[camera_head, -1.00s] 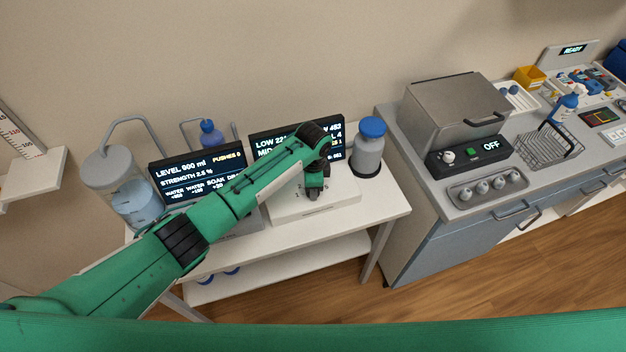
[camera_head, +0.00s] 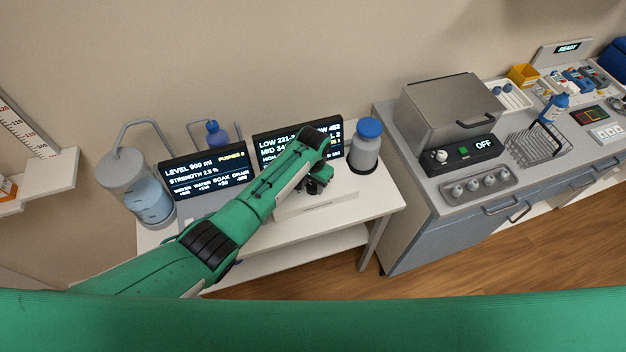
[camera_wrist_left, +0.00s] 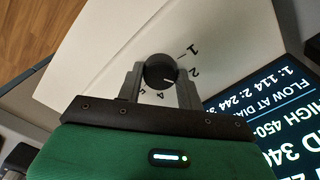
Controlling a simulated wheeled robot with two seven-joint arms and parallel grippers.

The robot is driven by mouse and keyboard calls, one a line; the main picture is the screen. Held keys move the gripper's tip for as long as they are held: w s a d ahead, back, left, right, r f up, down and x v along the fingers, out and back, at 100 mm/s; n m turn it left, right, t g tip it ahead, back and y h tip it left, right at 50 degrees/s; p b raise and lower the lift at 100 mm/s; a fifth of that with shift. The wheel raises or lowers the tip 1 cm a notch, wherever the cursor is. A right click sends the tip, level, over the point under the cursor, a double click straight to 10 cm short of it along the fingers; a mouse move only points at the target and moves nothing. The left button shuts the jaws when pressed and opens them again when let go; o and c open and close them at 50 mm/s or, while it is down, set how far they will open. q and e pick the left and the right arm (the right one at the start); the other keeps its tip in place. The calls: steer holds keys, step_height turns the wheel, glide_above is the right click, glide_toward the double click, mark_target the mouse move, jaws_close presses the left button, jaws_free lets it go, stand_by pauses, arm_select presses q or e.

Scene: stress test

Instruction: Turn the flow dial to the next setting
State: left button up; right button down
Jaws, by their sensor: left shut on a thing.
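The flow dial (camera_wrist_left: 159,72) is a round black knob with a white mark, on a white box (camera_head: 310,217) on the small table. In the left wrist view the numbers 1, 2 and 4 show around it, and the mark points roughly towards the 2. My left gripper (camera_wrist_left: 160,78) is shut on the dial, one finger on each side. In the head view my left gripper (camera_head: 316,186) is over the box and hides the dial. A flow screen (camera_head: 270,146) with LOW, MID and HIGH lines stands behind, partly covered by my arm. My right gripper is out of view.
A level screen (camera_head: 205,173) and a clear water tank (camera_head: 145,202) stand left of the box. A grey bottle with a blue cap (camera_head: 366,145) stands close on its right. A counter with a metal box (camera_head: 448,110) is further right.

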mark_target(313, 186)
arm_select(q)
steer(key=shift+r+n+p, duration=0.1)
steer(key=shift+n+p, duration=0.35)
steer(key=shift+n, duration=0.65)
steer(key=o, duration=1)
step_height(313, 186, up, 14)
steer(key=b, duration=0.3)
steer(key=shift+f, duration=0.2)
